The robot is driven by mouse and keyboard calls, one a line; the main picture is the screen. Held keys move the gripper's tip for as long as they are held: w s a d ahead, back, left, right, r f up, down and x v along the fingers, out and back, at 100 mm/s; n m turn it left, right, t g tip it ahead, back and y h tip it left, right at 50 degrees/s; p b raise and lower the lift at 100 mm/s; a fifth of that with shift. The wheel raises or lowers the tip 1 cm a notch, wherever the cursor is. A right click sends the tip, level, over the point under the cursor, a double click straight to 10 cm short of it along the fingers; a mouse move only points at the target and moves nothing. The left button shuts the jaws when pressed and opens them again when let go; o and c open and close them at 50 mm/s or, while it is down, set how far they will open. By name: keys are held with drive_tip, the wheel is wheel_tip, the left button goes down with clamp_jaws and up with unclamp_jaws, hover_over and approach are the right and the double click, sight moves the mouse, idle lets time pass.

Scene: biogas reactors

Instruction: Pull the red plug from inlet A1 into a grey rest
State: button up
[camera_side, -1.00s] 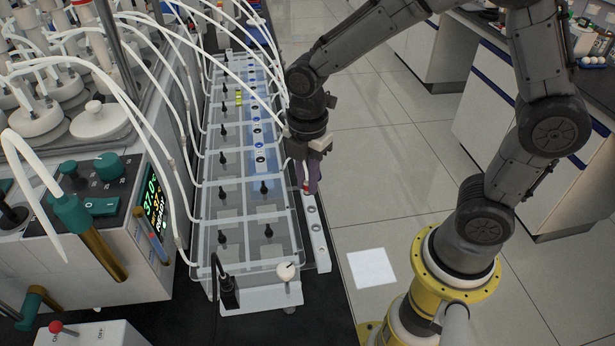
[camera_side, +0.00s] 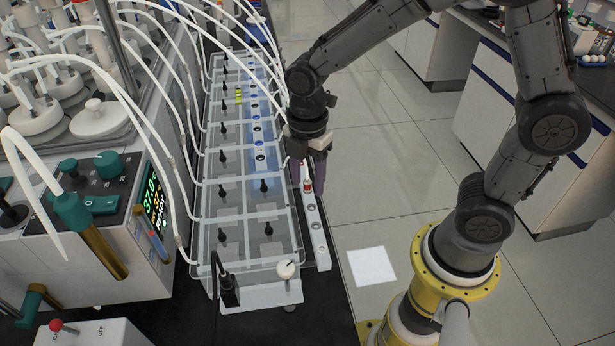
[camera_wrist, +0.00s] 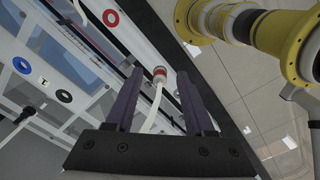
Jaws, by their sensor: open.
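The red plug (camera_side: 308,186) stands on the pale rail (camera_side: 322,262) along the right side of the tank. In the wrist view the plug (camera_wrist: 160,71) shows a red and white band, with a white hose trailing from it toward my gripper. My gripper (camera_side: 306,178) is open, with a purple finger on each side of the plug and visible gaps between. In the wrist view the fingers (camera_wrist: 160,82) also stand clear of it. The rest under the plug is hidden.
Other grey rests (camera_side: 317,226) on the rail's near part look empty. The clear-lidded tank (camera_side: 255,212) with black fittings lies left of the rail. White hoses (camera_side: 180,135) arch over it. Floor to the right is free, up to my yellow base.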

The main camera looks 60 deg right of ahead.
wheel_tip(320, 180, up, 17)
drive_tip(key=s+d+t, duration=0.1)
drive_tip(key=s+d, duration=0.1)
drive_tip(key=s, duration=0.1)
drive_tip(key=s+d+f+m+t, duration=0.2)
drive_tip(key=s+m, duration=0.3)
drive_tip(key=m, duration=0.4)
drive_tip(key=s+d+f+m+t, duration=0.2)
drive_tip(key=s+m, duration=0.4)
drive_tip(key=m, duration=0.3)
drive_tip(key=shift+s+t, duration=0.2)
drive_tip(key=shift+t, duration=0.1)
